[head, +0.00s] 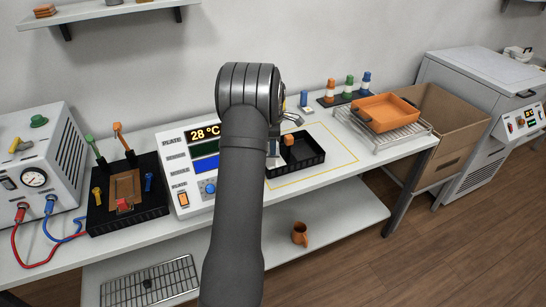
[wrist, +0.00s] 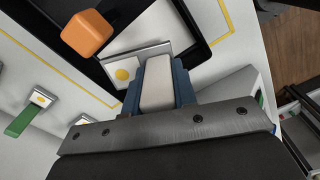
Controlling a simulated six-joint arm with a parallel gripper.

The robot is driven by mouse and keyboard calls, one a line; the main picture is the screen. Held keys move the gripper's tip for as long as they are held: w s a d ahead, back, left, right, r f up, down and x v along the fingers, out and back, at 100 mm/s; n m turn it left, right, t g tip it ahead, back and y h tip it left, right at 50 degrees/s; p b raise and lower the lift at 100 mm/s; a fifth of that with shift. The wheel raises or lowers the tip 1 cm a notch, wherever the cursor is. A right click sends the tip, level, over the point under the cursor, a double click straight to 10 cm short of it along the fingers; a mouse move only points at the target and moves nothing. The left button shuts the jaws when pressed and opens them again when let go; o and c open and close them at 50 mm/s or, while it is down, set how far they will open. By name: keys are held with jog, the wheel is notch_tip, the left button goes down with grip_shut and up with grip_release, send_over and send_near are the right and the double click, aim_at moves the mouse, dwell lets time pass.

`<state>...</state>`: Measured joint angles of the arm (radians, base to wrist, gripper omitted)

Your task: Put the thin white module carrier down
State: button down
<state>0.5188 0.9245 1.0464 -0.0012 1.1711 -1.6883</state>
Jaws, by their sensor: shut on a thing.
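The thin white module carrier (wrist: 156,86) has a pale handle and a small grey end plate with a yellow dot. My gripper (wrist: 160,76) is shut on its handle between blue fingers. In the wrist view the end plate overlaps the edge of the black tray (wrist: 196,24); I cannot tell whether it touches. In the head view my arm hides the carrier and most of my gripper; the tray (head: 314,164) shows just to the right. An orange cube (wrist: 88,33) is in the tray's area and also shows in the head view (head: 289,141).
A green-handled carrier (wrist: 30,118) lies at the left in the wrist view. A yellow outline (head: 345,144) marks the bench around the tray, with bare room right of it. A display panel (head: 180,157) stands left; a wire rack (head: 408,134) with an orange tray (head: 387,112) stands right.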

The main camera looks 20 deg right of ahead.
jog(key=shift+f, duration=2.7)
jog(key=shift+f, duration=0.15)
jog(key=c, duration=1.2)
grip_release()
jog(key=shift+o, duration=0.2)
notch_tip(320, 180, up, 12)
jog(key=shift+r, duration=0.2)
